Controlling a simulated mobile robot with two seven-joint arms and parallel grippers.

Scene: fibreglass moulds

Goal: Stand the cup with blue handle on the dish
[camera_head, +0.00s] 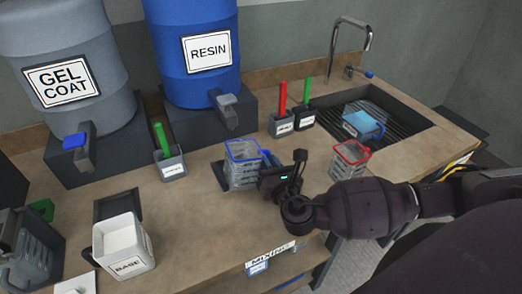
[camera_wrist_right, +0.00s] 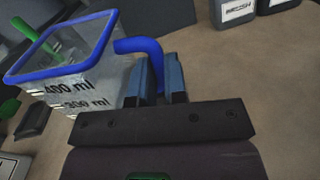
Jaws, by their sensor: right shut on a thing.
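The cup with blue handle (camera_head: 241,170) is clear, with a blue rim and printed volume marks. It is upright near the middle of the worktop; I cannot tell whether its base touches the surface. My right gripper (camera_head: 270,161) is at its right side, shut on the blue handle. In the right wrist view the cup (camera_wrist_right: 75,75) is at the left and its handle (camera_wrist_right: 138,46) runs between my right gripper's fingers (camera_wrist_right: 160,80). A dark flat square piece (camera_head: 118,203) lies behind the BASE tub; I cannot tell whether it is the dish. My left gripper is out of view.
A red-rimmed cup (camera_head: 349,160) stands right of my right gripper. The BASE tub (camera_head: 124,247) is at front left. Small holders (camera_head: 171,165) with coloured sticks stand behind. Worktop between BASE and the blue-rimmed cup is clear.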

